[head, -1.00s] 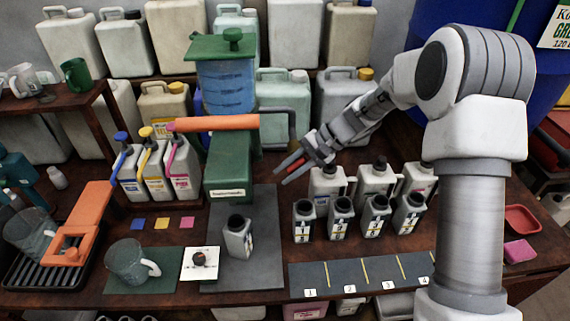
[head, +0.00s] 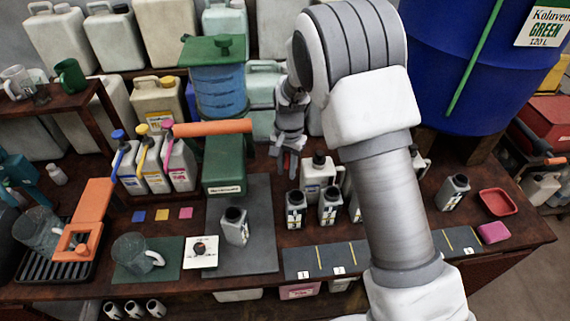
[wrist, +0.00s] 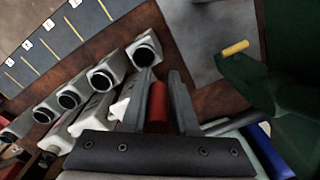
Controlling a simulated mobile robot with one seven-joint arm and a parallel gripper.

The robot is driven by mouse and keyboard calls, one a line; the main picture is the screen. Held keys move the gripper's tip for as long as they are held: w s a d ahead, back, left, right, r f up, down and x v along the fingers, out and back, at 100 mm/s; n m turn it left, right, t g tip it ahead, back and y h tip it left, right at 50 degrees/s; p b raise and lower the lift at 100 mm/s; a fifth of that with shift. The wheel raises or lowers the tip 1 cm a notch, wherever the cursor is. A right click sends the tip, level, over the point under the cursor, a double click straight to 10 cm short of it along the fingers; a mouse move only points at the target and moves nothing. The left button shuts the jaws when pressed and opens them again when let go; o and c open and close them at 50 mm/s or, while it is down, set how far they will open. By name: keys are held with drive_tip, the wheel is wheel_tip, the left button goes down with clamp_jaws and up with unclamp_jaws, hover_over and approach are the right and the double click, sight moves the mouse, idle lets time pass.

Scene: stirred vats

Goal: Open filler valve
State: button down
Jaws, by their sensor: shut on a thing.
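The filler has a blue tank (head: 220,92) with a green lid, on a green body (head: 224,172) with an orange bar (head: 212,127) across its front. A dark lever rod (wrist: 237,125) runs beside the green body in the wrist view; in the head view my arm largely hides it. My gripper (head: 287,162) points down just right of the filler. In the wrist view my gripper (wrist: 158,100) is shut on the lever's end. A grey canister (head: 235,228) stands in front of the filler.
Small canisters (head: 296,211) stand in a row to the right, partly behind my arm, and show left of the fingers in the wrist view. Colored-handled jugs (head: 153,168) stand left of the filler. A large blue barrel (head: 470,85) stands at the right.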

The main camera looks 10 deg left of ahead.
drive_tip(key=shift+d+f+h, duration=0.1)
drive_tip(key=shift+d+h, duration=0.1)
drive_tip(key=shift+h, duration=0.1)
drive_tip(key=c, duration=0.7)
unclamp_jaws()
drive_tip(key=shift+a, duration=0.1)
wheel_tip(320, 180, up, 17)
drive_tip(key=shift+a+f, duration=0.1)
drive_tip(key=shift+r, duration=0.35)
